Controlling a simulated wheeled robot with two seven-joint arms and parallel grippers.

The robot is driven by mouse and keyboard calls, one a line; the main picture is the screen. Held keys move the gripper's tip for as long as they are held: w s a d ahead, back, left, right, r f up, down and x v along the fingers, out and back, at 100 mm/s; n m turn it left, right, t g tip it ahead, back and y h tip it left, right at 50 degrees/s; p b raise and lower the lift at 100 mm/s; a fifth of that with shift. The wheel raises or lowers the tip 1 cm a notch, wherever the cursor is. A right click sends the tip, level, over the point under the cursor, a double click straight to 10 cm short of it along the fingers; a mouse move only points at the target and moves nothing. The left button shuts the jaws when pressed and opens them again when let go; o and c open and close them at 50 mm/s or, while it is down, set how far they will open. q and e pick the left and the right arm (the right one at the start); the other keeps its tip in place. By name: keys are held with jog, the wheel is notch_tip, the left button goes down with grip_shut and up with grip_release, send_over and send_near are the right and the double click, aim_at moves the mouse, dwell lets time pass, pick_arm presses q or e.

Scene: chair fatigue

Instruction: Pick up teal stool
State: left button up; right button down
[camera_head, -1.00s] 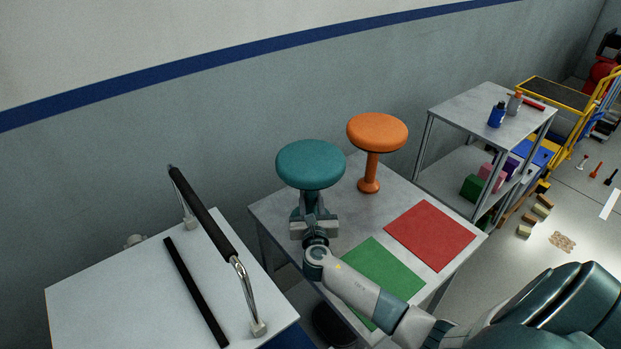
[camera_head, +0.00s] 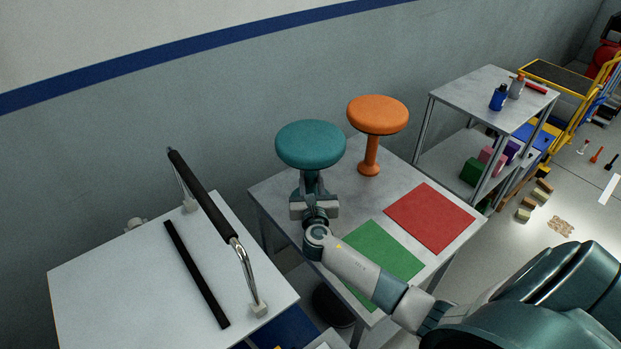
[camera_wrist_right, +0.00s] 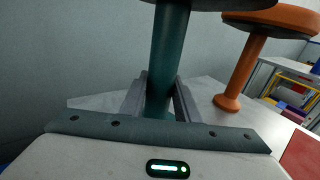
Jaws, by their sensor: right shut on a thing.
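The teal stool (camera_head: 311,145) has a round padded seat on a thin teal stem and is upright at the back left of the grey table (camera_head: 276,197). My right gripper (camera_head: 313,192) is shut on its stem below the seat. In the right wrist view the two fingers (camera_wrist_right: 160,98) lie on either side of the teal stem (camera_wrist_right: 168,55). The stool's base is hidden behind the gripper, so I cannot tell whether it touches the table. My left gripper is not in view.
An orange stool (camera_head: 377,116) stands close to the right of the teal one. A red mat (camera_head: 430,217) and a green mat (camera_head: 383,251) lie on the table. A white table (camera_head: 110,275) with a black-gripped handle (camera_head: 204,198) is at left. A shelf (camera_head: 485,97) stands at right.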

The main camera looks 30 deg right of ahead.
jog(key=shift+r, duration=0.7)
jog(key=s+d+r+b, duration=0.1)
jog(key=s+d+r, duration=0.5)
jog(key=s+r, duration=0.3)
jog(key=shift+s+d+r+b, duration=0.15)
jog(key=shift+s+d+b, duration=0.15)
jog(key=shift+b, duration=0.05)
